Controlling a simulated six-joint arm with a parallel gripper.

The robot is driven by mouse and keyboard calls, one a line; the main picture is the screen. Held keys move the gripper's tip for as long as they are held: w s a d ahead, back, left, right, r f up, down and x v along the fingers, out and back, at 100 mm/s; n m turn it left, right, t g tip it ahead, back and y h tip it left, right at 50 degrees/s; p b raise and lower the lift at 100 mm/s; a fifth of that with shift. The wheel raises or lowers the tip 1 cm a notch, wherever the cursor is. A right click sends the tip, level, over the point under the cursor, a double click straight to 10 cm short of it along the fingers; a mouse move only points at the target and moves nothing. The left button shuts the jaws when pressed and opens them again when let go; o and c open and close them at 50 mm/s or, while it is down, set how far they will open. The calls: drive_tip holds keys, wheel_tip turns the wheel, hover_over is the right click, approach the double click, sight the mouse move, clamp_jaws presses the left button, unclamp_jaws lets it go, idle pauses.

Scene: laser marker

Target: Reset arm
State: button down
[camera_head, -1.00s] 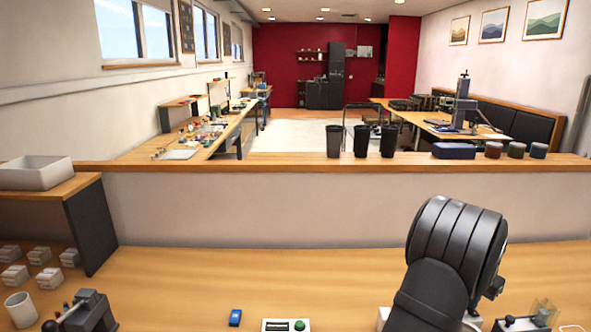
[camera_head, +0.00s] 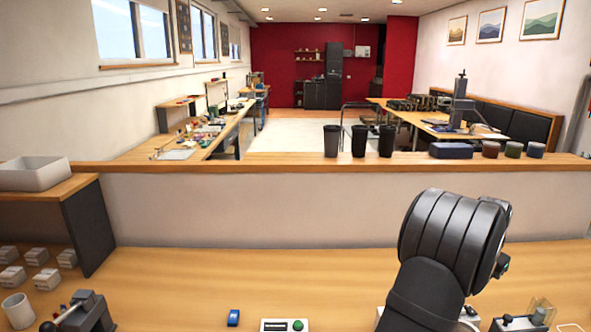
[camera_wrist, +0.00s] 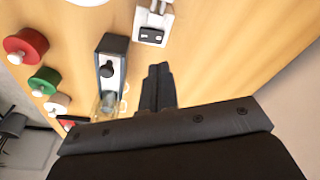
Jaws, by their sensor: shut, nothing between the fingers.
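My gripper (camera_wrist: 158,72) shows in the wrist view with its two dark fingers together and nothing between them. It hangs above the wooden bench (camera_wrist: 225,55), apart from the things on it. In the head view only the dark links of my arm show at the lower right; the fingers are hidden there. A dark device with a pale top (camera_wrist: 112,60) stands just left of the fingers in the wrist view, with a clear glass-like piece at its near end.
A white switch plate (camera_wrist: 152,25) lies beyond the fingers. Red (camera_wrist: 27,45) and green (camera_wrist: 43,80) round knobs stand at the left. Bench centre (camera_head: 250,275) is clear.

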drive_tip(key=shift+r, duration=0.25)
drive_tip(key=shift+f, duration=3.5)
drive_tip(key=s+r+m, duration=0.2)
drive_tip(key=r+m, duration=0.1)
drive_tip(key=r, duration=0.5)
drive_tip(key=s+r+m+y, duration=0.1)
drive_tip(key=s+r+m, duration=0.1)
drive_tip(key=r, duration=0.5)
drive_tip(key=shift+r+m+t+y, duration=0.3)
drive_tip(key=shift+r+m+t, duration=0.1)
drive_tip(key=shift+m, duration=0.1)
